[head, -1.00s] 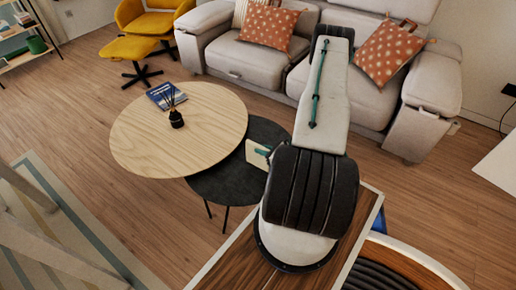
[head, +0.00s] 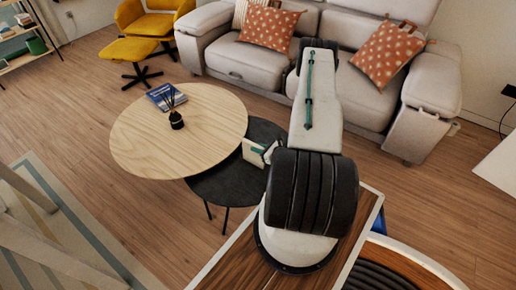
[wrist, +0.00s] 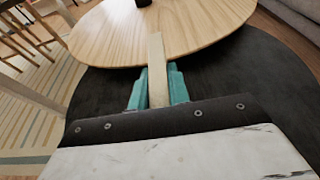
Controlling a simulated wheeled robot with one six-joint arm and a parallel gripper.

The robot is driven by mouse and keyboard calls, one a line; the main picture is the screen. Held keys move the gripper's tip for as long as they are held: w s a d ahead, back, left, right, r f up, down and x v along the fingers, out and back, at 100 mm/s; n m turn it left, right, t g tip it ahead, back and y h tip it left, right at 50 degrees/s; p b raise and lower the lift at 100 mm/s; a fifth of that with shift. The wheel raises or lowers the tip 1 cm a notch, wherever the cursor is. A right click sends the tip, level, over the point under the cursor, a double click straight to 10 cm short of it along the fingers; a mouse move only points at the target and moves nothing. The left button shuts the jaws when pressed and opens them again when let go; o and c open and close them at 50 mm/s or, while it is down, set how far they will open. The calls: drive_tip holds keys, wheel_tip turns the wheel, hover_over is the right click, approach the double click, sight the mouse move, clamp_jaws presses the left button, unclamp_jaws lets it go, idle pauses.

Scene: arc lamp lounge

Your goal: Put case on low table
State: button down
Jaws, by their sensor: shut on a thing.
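The case (wrist: 156,68) is a slim cream block, seen edge-on in the wrist view. It stands between the two teal fingers of my gripper (wrist: 158,88), which is shut on it. In the head view the case (head: 252,152) shows as a small pale panel left of my arm, over the dark round table (head: 222,184). My arm hides most of my gripper there. The dark table is the lower of two round tables and sits partly under the wooden-topped one (head: 150,135). I cannot tell whether the case touches the dark top.
The wooden table holds a blue book (head: 166,97) and a black reed diffuser (head: 176,119). A pale sofa (head: 250,60) stands behind, with a yellow chair and footstool (head: 130,49) at the back left. The visible dark tabletop is otherwise clear.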

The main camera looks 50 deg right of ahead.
drive_tip(key=c, duration=1.3)
unclamp_jaws()
